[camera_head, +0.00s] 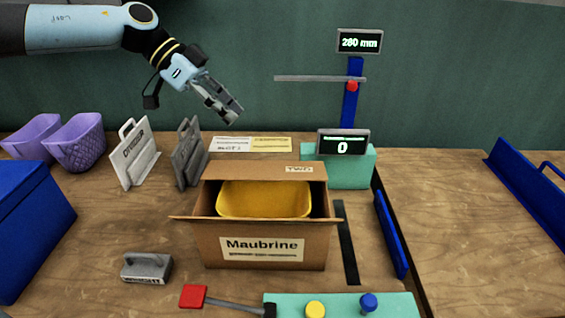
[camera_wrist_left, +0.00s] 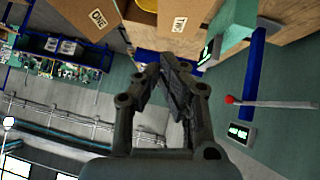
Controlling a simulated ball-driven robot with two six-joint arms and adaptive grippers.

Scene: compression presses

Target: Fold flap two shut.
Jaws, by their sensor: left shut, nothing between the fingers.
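The open cardboard box (camera_head: 212,242) labelled Maubrine stands on the wooden table, with a yellow tub (camera_head: 264,200) inside. Flap two (camera_head: 250,171), marked TWO, is at the box's far edge and is not folded over the tub. In the left wrist view, the panel marked TWO (camera_wrist_left: 178,22) shows at the top, beside a panel marked ONE (camera_wrist_left: 98,18). My left gripper (camera_head: 234,116) is shut and empty, in the air above and behind flap two, apart from it. Its fingers fill the middle of the wrist view (camera_wrist_left: 165,85). My right gripper is not in view.
A height gauge (camera_head: 351,105) reading 280 mm and a teal unit (camera_head: 350,172) showing 0 stand behind right. Grey dividers (camera_head: 133,155) and purple baskets (camera_head: 78,143) are back left. A weight (camera_head: 147,268) and red-ended tool (camera_head: 194,296) lie in front.

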